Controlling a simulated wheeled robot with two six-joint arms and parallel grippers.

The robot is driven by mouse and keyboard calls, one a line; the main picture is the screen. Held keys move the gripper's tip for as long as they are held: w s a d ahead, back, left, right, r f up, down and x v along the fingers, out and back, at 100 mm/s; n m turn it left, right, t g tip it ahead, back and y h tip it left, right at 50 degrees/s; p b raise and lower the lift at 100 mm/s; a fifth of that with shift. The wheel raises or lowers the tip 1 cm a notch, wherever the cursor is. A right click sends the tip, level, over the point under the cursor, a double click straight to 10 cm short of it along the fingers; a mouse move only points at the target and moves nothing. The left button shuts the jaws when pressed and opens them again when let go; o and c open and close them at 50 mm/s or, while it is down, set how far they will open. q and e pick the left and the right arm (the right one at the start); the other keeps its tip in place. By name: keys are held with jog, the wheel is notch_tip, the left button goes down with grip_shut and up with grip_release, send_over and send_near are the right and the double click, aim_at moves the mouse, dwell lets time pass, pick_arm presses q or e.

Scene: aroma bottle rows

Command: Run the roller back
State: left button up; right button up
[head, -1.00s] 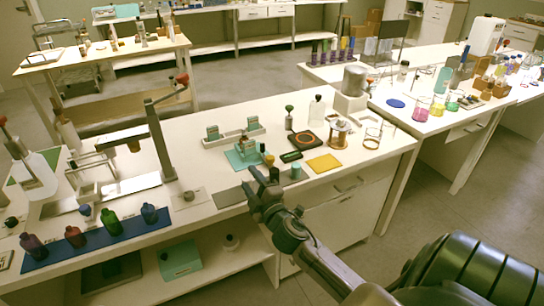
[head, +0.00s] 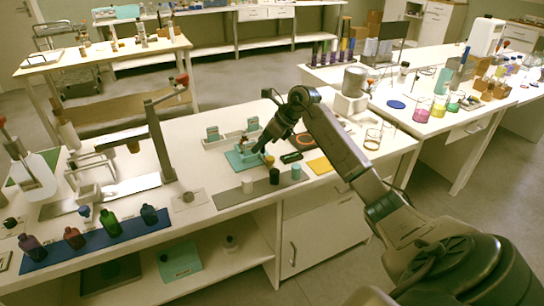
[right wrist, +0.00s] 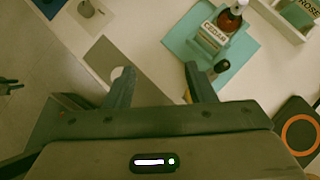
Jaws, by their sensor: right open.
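The roller (right wrist: 219,69), a small dark cylinder with a brassy part, lies at the edge of the teal mat (right wrist: 181,43) in the right wrist view. Beside it a brown bottle (right wrist: 229,20) lies on a stand with a CEDAR label. In the head view the teal mat (head: 236,162) is in the middle of the table. My right gripper (right wrist: 158,76) is open and empty, above the table; its right finger is close beside the roller in the picture, with no clear contact. It also shows in the head view (head: 261,149), partly covering the mat. My left gripper is not seen.
Bottles stand on a blue mat (head: 40,254) at left.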

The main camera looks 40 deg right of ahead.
aim_at(271, 158)
jog(key=s+d+r+g+h, duration=0.1)
jog(key=s+d+g+h, duration=0.15)
jog(key=d, duration=0.45)
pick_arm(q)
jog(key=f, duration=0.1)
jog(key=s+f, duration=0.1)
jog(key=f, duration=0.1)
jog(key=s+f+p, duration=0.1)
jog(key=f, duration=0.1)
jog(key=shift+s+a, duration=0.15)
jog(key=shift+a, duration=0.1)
pick_arm(e)
jog(key=x, duration=1)
jog(key=shift+w+a, duration=0.1)
jog(key=shift+w, duration=0.05)
grip_shut()
